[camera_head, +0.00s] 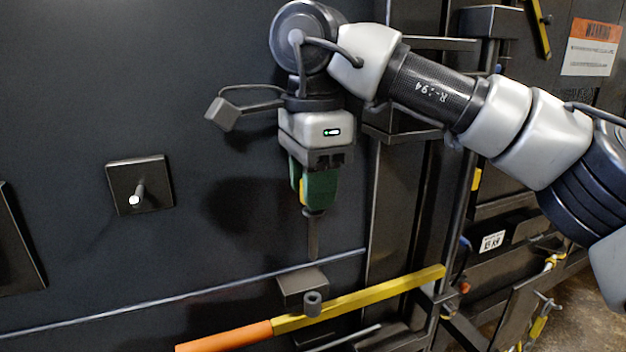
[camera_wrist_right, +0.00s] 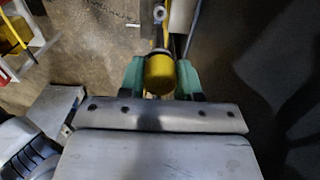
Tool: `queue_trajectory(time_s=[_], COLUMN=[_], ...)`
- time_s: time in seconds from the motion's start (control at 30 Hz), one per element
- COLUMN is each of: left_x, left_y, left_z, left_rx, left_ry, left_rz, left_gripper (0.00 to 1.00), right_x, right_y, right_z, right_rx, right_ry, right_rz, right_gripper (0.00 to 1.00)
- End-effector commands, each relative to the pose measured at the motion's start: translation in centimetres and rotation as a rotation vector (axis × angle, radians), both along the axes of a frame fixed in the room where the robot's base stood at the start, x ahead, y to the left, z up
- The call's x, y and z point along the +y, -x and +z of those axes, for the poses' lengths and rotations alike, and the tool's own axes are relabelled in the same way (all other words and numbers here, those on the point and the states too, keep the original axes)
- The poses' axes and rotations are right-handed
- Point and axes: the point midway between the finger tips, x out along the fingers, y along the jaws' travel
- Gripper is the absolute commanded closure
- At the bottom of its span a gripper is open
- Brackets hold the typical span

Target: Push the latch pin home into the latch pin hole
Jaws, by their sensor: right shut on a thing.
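My right gripper (camera_head: 314,200) points straight down, its green fingers shut on the latch pin (camera_head: 312,242). The pin's dark shaft hangs upright below the fingers. In the right wrist view the pin's yellow head (camera_wrist_right: 159,75) sits between the green fingers. The latch pin hole (camera_head: 312,302) appears to be the short grey collar beside the yellow bar, below the pin. A visible gap separates the pin tip from the collar in the head view. A ring, apparently the collar, also shows beyond the yellow head in the wrist view (camera_wrist_right: 160,14). My left gripper is not in view.
A yellow bar with an orange grip (camera_head: 225,337) runs past the collar. A dark block (camera_head: 302,284) sits just behind it. A square plate with a peg (camera_head: 139,186) is on the dark wall at left. Dark framework stands at right, behind my right arm.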

Motion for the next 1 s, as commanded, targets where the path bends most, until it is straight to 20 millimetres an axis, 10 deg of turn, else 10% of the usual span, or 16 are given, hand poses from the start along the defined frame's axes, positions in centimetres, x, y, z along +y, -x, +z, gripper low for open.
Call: queue_trajectory(time_s=[1.0], left_x=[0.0], left_y=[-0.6], left_z=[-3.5], left_rx=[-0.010], left_ry=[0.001], left_rz=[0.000], left_gripper=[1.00], right_x=[0.0], right_y=[0.0], right_z=[-5.8], right_rx=[-0.001], right_ry=[0.001], right_rz=[0.008], right_gripper=[0.93])
